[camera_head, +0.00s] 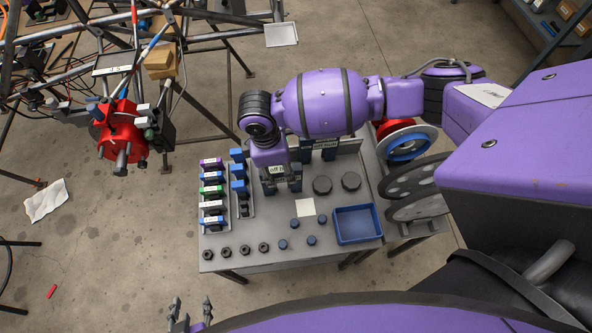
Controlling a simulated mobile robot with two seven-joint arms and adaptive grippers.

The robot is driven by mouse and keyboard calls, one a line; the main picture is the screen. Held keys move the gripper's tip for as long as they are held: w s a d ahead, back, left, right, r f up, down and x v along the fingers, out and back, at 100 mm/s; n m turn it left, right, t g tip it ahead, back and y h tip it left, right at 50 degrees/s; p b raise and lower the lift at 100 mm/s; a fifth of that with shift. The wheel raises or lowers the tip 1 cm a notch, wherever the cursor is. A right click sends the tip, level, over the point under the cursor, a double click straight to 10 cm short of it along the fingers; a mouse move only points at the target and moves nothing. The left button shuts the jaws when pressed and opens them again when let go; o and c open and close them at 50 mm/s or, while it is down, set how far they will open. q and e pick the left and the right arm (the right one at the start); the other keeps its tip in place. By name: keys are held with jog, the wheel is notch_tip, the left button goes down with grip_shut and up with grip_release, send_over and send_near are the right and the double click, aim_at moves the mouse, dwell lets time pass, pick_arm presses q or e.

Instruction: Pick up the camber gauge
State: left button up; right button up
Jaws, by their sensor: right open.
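I cannot tell for sure which item is the camber gauge. The grey table (237,262) holds a row of labelled boxes (211,192), blue-topped parts (239,172) beside them, and dark upright pieces near its back edge. My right gripper (282,186) hangs from the purple arm above the back middle of the table, open. The purple wrist partly hides what stands under and behind it, and I cannot tell whether the fingers touch anything. My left gripper (191,307) is low at the bottom edge, in front of the table, its two fingertips apart and empty.
A blue tray (358,224), a pale square (305,207), dark round discs (322,185) and several small dark and blue pieces lie on the table. A wheel with a blue ring (408,146) stands at right. The tube chassis (60,48) with a red hub (122,130) is at left.

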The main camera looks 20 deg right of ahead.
jog(key=f, duration=0.4)
jog(key=shift+s+d+f, duration=0.3)
jog(key=shift+s, duration=0.1)
jog(key=shift+f, duration=0.5)
grip_shut()
jog(key=shift+w, duration=0.1)
